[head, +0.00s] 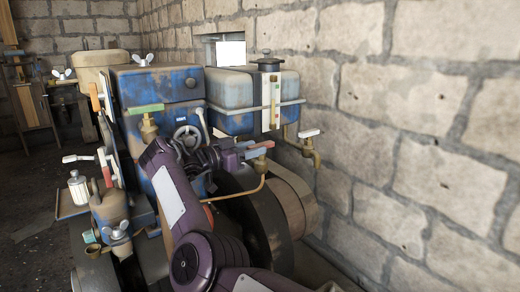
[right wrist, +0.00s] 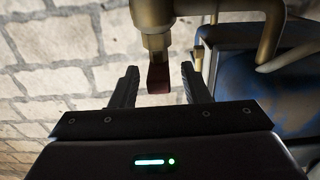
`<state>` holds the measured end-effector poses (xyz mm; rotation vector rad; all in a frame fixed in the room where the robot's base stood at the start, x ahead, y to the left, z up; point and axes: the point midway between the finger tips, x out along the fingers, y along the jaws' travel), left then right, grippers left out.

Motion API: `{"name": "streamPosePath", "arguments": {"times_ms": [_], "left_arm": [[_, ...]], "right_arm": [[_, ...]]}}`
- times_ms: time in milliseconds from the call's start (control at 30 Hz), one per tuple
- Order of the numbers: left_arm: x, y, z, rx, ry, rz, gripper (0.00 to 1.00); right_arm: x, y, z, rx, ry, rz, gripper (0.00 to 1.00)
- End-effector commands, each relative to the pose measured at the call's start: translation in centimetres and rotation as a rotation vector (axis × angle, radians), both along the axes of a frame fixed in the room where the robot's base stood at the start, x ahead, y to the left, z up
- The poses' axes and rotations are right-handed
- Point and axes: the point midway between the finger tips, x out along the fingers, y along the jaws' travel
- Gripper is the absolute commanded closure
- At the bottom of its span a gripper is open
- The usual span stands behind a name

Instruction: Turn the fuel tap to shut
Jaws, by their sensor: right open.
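A brass tap with a dark red lever (head: 262,145) stands on a thin copper pipe, in front of the blue-grey tank (head: 240,117); I take it for the fuel tap. My right gripper (head: 249,149) is open close to the lever in the head view and partly hides the tap. In the right wrist view, the red lever (right wrist: 159,78) sits between the two open fingers (right wrist: 160,86), with a gap on each side. The brass body (right wrist: 157,40) is above it in that picture. My left gripper is not in view.
Another brass tap with a white lever (head: 308,133) is at the tank's right. A green lever (head: 147,109) and a blue engine block (head: 160,88) lie to the left. A dark flywheel (head: 268,228) is below. The stone wall (head: 420,130) bounds the right side.

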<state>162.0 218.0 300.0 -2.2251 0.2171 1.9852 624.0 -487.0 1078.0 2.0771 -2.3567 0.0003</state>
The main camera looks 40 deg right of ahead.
Motion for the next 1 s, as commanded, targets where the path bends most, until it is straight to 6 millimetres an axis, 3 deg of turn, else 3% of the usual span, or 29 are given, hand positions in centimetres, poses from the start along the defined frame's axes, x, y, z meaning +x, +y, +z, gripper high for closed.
{"name": "streamPosePath", "arguments": {"times_ms": [100,300,1000], "left_arm": [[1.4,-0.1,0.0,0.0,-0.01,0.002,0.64],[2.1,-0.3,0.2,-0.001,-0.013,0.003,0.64],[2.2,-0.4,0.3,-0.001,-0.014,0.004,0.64]], "right_arm": [[0.4,2.3,-0.2,0.004,-0.001,0.004,0.58],[0.5,4.0,-0.1,0.003,-0.001,0.0,0.58],[0.5,4.3,0.0,0.0,-0.001,-0.001,0.58]]}}
